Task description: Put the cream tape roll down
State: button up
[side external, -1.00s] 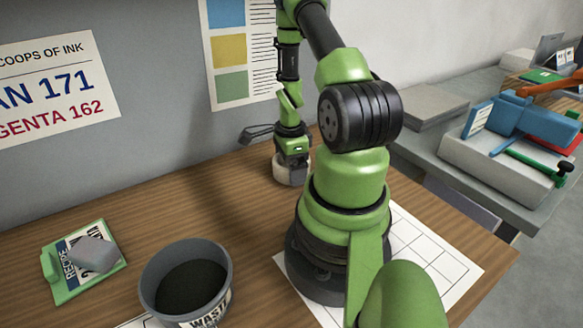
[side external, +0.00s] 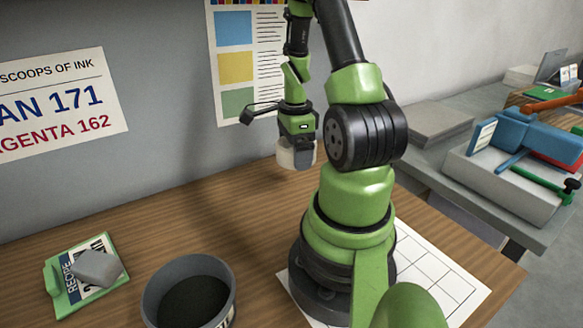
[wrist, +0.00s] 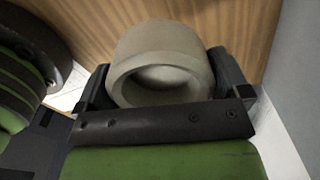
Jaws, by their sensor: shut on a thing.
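The cream tape roll (side external: 290,156) hangs from my gripper (side external: 298,150) above the far side of the wooden table in the side external view. In the wrist view the tape roll (wrist: 163,62) sits between the two dark fingers of my gripper (wrist: 165,85), with its hollow opening facing the camera. My gripper is shut on the roll. The roll appears clear of the table top, near the grey wall. My arm hides part of the table to the right of it.
A grey waste bin (side external: 152,283) stands at the front of the table (side external: 180,225). A green recipe clipboard (side external: 62,301) with a grey block (side external: 98,268) lies at the left. A white grid sheet (side external: 430,272) lies by my base. The table's middle is clear.

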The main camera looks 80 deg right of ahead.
jog(key=shift+r, duration=0.65)
jog(key=shift+w+a, duration=0.15)
jog(key=shift+w, duration=0.2)
jog(key=w+a+n, duration=0.5)
jog(key=w+a, duration=0.2)
jog(key=a, duration=0.4)
jog(key=w+a+n, duration=0.6)
jog(key=w+a, duration=0.1)
jog(key=a, duration=0.5)
jog(key=s+a+n, duration=0.5)
jog(key=s+a, duration=0.2)
jog(key=a, duration=0.5)
jog(key=s+a+n, duration=0.5)
jog(key=s+a, duration=0.1)
jog(key=a, duration=0.5)
jog(key=f, duration=0.5)
jog(key=shift+s+a, duration=0.15)
jog(key=shift+s, duration=0.25)
jog(key=shift+f, duration=2.4)
